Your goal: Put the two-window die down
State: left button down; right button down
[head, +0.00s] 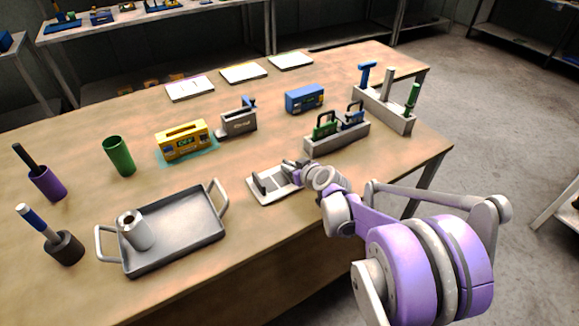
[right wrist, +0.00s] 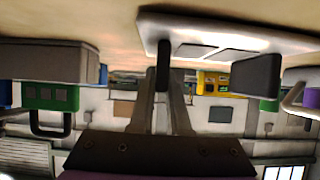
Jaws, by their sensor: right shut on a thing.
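The two-window die (head: 267,198) is a pale flat plate with upright dark grey tabs, near the table's front edge. In the right wrist view, which is upside down, its plate (right wrist: 285,40) shows two lighter panels. My right gripper (head: 291,168) is shut on one tab at the die's right end; the wrist view shows the fingers closed on this dark tab (right wrist: 163,65). The other tab (right wrist: 257,75) stands free. The die lies level, on or just above the table; I cannot tell whether it touches. My left gripper is not in view.
A grey tray (head: 178,255) with a pale cylinder (head: 136,230) is to the left. A yellow box (head: 183,140) sits on a turquoise patch behind. A grey rack (head: 338,138) with green and blue handled pieces stands at the right. Bare wood lies between tray and die.

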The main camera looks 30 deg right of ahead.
jog(key=c, duration=0.9)
grip_release()
jog(key=shift+f, duration=0.1)
jog(key=shift+s+r, duration=0.1)
jog(key=shift+r, duration=0.2)
jog(key=p+v, duration=0.2)
jog(key=v, duration=1)
jog(key=s+a, duration=0.1)
jog(key=a, duration=0.2)
jog(key=s+a+f+g+y, duration=0.1)
jog(key=a, duration=0.2)
jog(key=s+a+f+g, duration=0.1)
jog(key=a, duration=0.2)
jog(key=shift+s+f+n+y, duration=0.15)
jog(key=shift+s+n+y, duration=0.15)
jog(key=shift+s, duration=0.1)
jog(key=s+a+f+g, duration=0.1)
jog(key=s+a+f, duration=0.1)
jog(key=s, duration=0.3)
jog(key=s+a+f+g+h, duration=0.1)
jog(key=s+a+g, duration=0.1)
jog(key=s, duration=0.4)
jog(key=s+a+f+g, duration=0.2)
jog(key=s+a, duration=0.2)
jog(key=s, duration=0.1)
jog(key=shift+s+a+f+h, duration=0.15)
jog(key=shift+a+f+h, duration=0.05)
jog(key=shift+f+h, duration=0.1)
